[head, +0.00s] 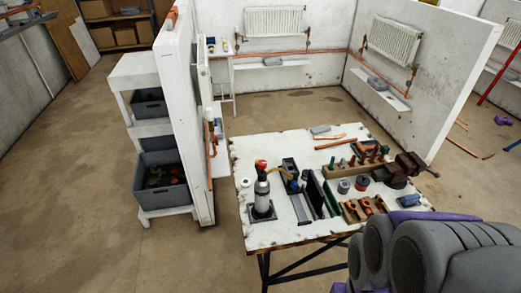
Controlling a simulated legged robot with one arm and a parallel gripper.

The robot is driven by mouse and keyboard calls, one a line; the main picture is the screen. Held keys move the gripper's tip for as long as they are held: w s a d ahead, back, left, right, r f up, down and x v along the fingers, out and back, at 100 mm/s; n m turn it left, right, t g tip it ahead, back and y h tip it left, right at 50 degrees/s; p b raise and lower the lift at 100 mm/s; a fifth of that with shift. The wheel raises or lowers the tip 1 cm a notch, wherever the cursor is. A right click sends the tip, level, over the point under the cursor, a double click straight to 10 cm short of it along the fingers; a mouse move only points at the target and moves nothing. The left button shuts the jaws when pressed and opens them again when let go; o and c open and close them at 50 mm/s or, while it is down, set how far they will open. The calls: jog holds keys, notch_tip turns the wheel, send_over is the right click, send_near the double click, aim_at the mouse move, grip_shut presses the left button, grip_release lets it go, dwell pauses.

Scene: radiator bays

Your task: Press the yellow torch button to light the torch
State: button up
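A torch (262,192) stands upright on a dark square base near the left front of the white worktable (280,233). It has a pale grey cylinder, a dark neck and a red part on top. A yellow button cannot be made out clearly at this size, and no flame shows. My arm fills the lower right corner with large grey rounded links, apart from the torch in the picture. No gripper fingers can be made out in view.
A black tray (298,204) stands right of the torch. Wooden racks (362,209), a vise (408,168) and copper pipes (335,143) lie farther right and back. A white partition (182,120) and shelf with grey bins (160,182) stand left. Floor at the left front is clear.

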grip_shut()
dwell(1.4)
